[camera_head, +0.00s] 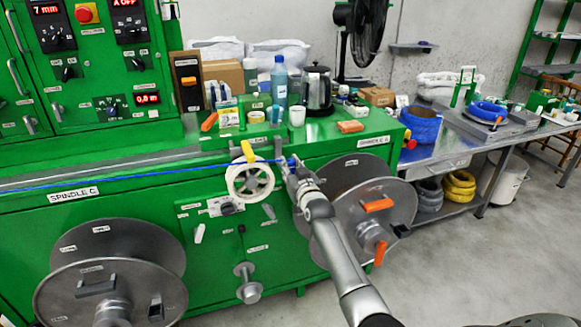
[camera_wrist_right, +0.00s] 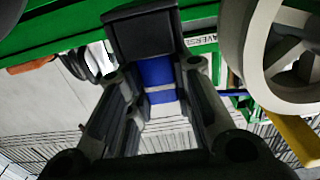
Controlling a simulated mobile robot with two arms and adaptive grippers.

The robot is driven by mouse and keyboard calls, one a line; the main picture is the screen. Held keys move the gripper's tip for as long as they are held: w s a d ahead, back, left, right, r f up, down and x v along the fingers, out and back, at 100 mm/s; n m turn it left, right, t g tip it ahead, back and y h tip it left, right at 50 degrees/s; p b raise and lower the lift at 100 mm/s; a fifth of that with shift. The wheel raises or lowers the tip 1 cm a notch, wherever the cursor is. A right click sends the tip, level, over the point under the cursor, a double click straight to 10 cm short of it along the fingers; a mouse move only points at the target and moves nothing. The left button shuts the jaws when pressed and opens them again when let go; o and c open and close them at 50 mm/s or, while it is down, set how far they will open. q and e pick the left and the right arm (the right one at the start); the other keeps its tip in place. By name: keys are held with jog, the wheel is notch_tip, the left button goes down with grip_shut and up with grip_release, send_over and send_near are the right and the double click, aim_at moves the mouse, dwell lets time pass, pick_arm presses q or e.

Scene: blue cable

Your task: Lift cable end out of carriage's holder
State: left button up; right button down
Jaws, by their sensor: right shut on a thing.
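The blue cable (camera_head: 130,177) runs from the left edge across the front of the green machine, past the carriage's white wheel (camera_head: 249,182) and yellow lever (camera_head: 248,151), to my right gripper. My right gripper (camera_head: 291,165) is just right of the wheel, shut on the cable end. In the right wrist view a blue piece (camera_wrist_right: 159,82) lies between its fingers, and the white wheel (camera_wrist_right: 290,60) and yellow lever (camera_wrist_right: 297,138) are at the right. The holder is too small to make out, and I cannot tell whether the cable end touches it. My left gripper is not in view.
A large grey reel (camera_head: 345,205) with orange handles stands just behind and right of my right arm. Another reel (camera_head: 110,275) is at lower left. Bottles, a kettle (camera_head: 318,90) and boxes stand on the machine top.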

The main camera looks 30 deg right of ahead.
aim_at(291, 161)
jog(key=shift+w+r+p, duration=0.1)
jog(key=shift+r+p, duration=0.2)
jog(key=shift+r, duration=0.4)
jog(key=shift+r+p, duration=0.35)
jog(key=shift+p, duration=0.25)
dwell(0.5)
jog(key=shift+r+p, duration=2.45)
jog(key=shift+r, duration=0.35)
